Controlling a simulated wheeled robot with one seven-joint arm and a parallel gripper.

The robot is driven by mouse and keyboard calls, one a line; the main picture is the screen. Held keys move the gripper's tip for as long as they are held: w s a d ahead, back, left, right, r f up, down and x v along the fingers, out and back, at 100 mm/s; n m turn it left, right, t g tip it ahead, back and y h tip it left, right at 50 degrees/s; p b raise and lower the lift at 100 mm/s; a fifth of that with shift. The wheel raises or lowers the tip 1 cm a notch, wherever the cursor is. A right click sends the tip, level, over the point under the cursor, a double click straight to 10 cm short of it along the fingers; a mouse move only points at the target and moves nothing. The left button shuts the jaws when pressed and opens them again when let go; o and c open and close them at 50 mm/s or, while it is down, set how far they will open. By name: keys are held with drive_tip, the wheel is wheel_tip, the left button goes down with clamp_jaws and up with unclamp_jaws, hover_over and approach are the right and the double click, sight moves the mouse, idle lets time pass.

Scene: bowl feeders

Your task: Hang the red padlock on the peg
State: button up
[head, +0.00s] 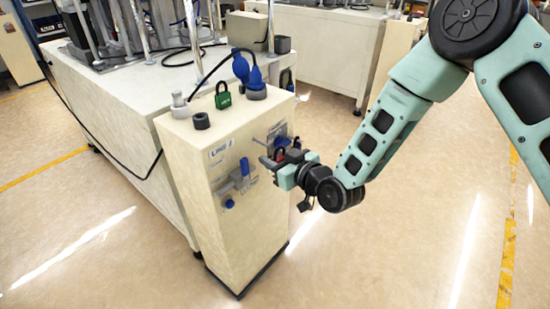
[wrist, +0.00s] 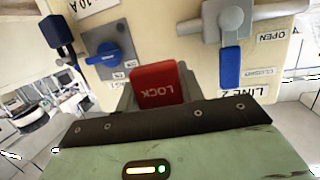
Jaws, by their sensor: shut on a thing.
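My gripper (head: 281,160) is shut on the red padlock (wrist: 158,88) in front of the beige cabinet (head: 222,215). In the wrist view the padlock's red body shows between the grey fingers, with the word LOCK upside down. In the head view the padlock is small and mostly hidden by the gripper, with a dark part above it. A thin grey rod (head: 272,131), possibly the peg, sticks out near the upper right of the cabinet front. It is close above the gripper. I cannot tell whether the padlock touches it.
A blue rotary switch (wrist: 102,54) and a valve with a blue lever (wrist: 230,68) are on the cabinet front. A large machine (head: 115,120) is behind. The floor at right is clear.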

sight(257, 147)
drive_tip(key=shift+w+a+b, duration=0.4)
drive_tip(key=shift+w+a, duration=0.6)
drive_tip(key=shift+a, duration=0.3)
idle(1.0)
drive_tip(key=shift+d+v, duration=0.2)
drive_tip(key=shift+v, duration=1.45)
idle(1.4)
drive_tip(key=shift+r+x, duration=0.15)
drive_tip(key=shift+x, duration=0.75)
drive_tip(key=shift+r+x, duration=0.2)
drive_tip(key=shift+x, duration=0.7)
idle(0.4)
drive_tip(key=shift+s, duration=0.15)
